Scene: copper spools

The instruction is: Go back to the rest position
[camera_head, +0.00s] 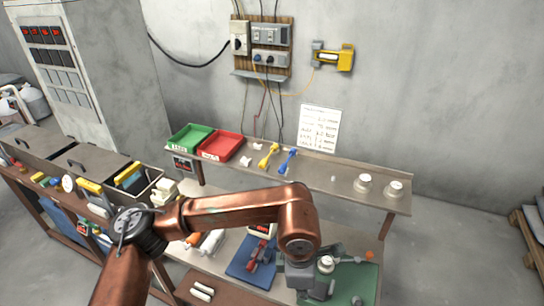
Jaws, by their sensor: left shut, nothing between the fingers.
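My copper-coloured left arm reaches in from the lower left, across the front of the bench. Its grey left gripper (318,291) points down over the green mat (362,280) at the lower right. The gripper is shut with nothing in it. A small pale spool (326,264) stands beside the gripper; I cannot tell whether they touch. Two pale spools (363,183) and (394,188) stand apart from it on the raised shelf (335,190). My right gripper is not in view.
A blue mat (240,272) with a red tool lies left of the gripper. A green tray (190,138) and a red tray (221,146) sit on the shelf's left end. A cluttered side bench (65,160) stands at left. The shelf's middle is mostly clear.

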